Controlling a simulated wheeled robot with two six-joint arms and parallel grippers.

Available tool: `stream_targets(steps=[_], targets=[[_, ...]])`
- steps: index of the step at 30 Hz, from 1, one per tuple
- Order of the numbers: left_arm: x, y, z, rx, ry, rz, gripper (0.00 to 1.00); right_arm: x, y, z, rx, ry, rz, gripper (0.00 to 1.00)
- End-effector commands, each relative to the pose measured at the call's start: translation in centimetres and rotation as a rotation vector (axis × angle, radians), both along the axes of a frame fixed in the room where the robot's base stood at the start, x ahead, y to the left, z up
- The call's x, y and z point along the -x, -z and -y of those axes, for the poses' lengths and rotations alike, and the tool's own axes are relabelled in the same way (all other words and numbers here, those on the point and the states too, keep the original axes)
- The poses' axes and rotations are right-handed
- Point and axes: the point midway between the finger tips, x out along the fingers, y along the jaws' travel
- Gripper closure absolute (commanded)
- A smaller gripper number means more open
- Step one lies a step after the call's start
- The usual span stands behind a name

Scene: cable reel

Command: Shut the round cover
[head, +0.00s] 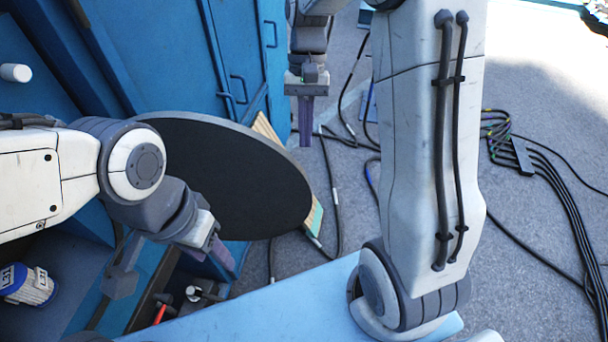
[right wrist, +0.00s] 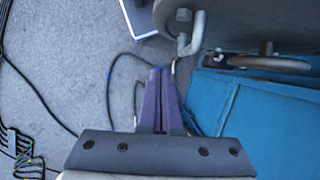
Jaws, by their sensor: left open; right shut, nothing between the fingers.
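The round cover (head: 230,175) is a large black disc with a thin grey rim. It stands swung out from the blue cabinet (head: 160,50), its dark face toward my head camera. My left gripper (head: 225,256) is open and empty near the cover's lower left edge; I cannot tell whether it touches. My right gripper (head: 307,122) is shut and empty, beyond the cover's upper right edge. Its purple fingers show in the right wrist view (right wrist: 160,98), near a bent metal handle (right wrist: 192,38) on a grey surface, perhaps the cover's back.
Black cables (head: 335,190) lie on the grey floor, and more run from a dark block (head: 522,156) at the right. A broom (head: 315,217) is partly behind the cover. A blue-and-white object (head: 28,284) is at the lower left.

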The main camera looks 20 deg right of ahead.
Motion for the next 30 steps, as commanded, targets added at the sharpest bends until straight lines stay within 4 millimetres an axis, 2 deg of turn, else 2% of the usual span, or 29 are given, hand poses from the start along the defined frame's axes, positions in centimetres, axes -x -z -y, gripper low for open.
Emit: stream_targets(steps=[12, 14, 19, 30], targets=[[0.0, -1.4, 0.0, 0.000, -0.001, 0.000, 0.50, 3.4, 7.9, -0.6, 0.000, 0.011, -0.009, 1.00], [0.0, -2.0, 0.0, 0.000, -0.001, 0.000, 0.50, 4.3, 7.4, -1.1, -0.001, 0.009, -0.003, 1.00], [0.0, -2.6, 0.0, 0.000, -0.001, 0.000, 0.50, 6.1, 7.5, -2.0, 0.000, 0.008, -0.003, 1.00], [0.0, -2.7, 0.0, 0.000, -0.001, 0.000, 0.50, 6.7, 7.7, -2.4, 0.000, 0.009, -0.001, 1.00]])
